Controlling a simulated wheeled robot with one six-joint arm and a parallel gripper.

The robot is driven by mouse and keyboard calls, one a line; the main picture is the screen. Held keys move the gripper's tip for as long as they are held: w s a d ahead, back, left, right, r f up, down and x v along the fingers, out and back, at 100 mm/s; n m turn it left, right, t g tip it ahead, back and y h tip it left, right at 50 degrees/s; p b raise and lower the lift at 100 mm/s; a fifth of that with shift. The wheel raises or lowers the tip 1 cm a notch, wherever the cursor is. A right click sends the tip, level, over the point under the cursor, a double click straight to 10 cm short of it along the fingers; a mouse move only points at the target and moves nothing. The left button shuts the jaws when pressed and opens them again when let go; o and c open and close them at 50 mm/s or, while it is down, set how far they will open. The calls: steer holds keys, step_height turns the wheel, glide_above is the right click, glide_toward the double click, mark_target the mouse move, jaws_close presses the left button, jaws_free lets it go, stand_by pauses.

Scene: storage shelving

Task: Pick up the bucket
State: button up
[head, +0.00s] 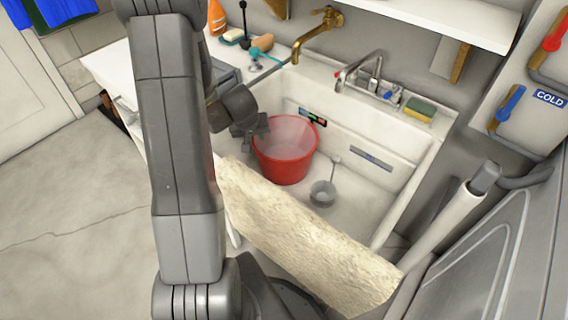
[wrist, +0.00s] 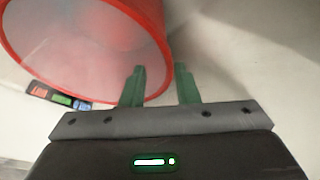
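The red bucket (head: 284,160) stands upright in the white sink, its pale inside showing from above. In the wrist view the bucket (wrist: 157,40) fills the upper left, with its rim close to the fingers. My gripper (head: 255,130) is at the bucket's left side in the head view. In the wrist view my gripper (wrist: 160,85) is open, its two green fingers apart. The left finger overlaps the bucket's rim in the picture, and the right finger is outside it. I cannot tell whether either finger touches the bucket.
The sink (head: 400,205) has a grey ladle (head: 323,192) beside the bucket. A cream towel (head: 300,245) hangs over its front edge. A steel faucet (head: 372,75) and brass tap (head: 318,33) are behind. A green sponge (head: 420,108) lies on the back ledge.

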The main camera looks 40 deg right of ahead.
steer(key=b+x, duration=0.2)
steer(key=x, duration=0.5)
steer(key=shift+w+f, duration=0.1)
jaws_close()
stand_by(1.3)
